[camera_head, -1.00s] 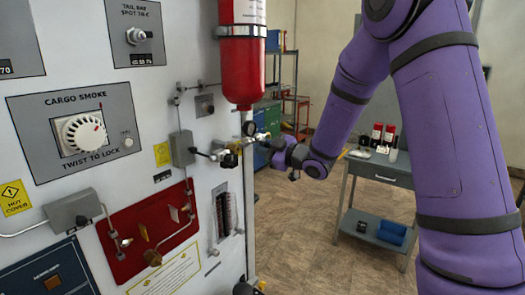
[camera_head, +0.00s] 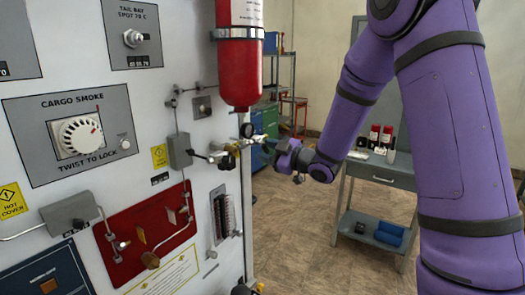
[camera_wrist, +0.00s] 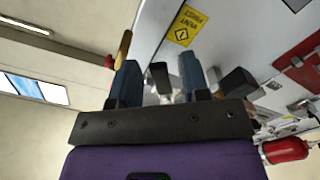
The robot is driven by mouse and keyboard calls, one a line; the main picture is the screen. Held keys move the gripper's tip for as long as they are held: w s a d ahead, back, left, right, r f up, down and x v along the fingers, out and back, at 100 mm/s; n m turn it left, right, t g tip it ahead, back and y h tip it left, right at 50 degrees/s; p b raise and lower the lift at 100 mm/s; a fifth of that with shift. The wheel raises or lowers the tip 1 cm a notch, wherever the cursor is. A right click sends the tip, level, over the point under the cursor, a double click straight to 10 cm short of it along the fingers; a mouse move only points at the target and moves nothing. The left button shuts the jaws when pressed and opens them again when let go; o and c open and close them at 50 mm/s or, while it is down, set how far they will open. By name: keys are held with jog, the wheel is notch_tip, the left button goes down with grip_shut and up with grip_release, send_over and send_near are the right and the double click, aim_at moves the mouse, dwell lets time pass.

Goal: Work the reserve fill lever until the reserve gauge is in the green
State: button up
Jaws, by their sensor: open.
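My gripper (camera_head: 266,143) is at the right edge of the white panel, beside a brass valve fitting (camera_head: 229,149). In the wrist view the two blue-grey fingers (camera_wrist: 160,82) stand apart, and a dark block-shaped end (camera_wrist: 159,76) shows in the gap; I cannot tell whether they touch it. A dark-ended lever (camera_head: 205,156) reaches from a grey box towards the fitting; I cannot tell whether it is the reserve fill lever. A small round gauge (camera_head: 247,130) sits above the fitting, below the red bottle. Its needle and green zone are too small to read.
The red bottle (camera_head: 240,65) hangs close above the gripper. A yellow-handled part (camera_wrist: 124,46) and another dark block (camera_wrist: 238,83) flank the fingers in the wrist view. A grey side table (camera_head: 385,170) stands right, with open floor between.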

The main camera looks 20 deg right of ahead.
jog(key=v, duration=0.8)
jog(key=shift+s, duration=0.25)
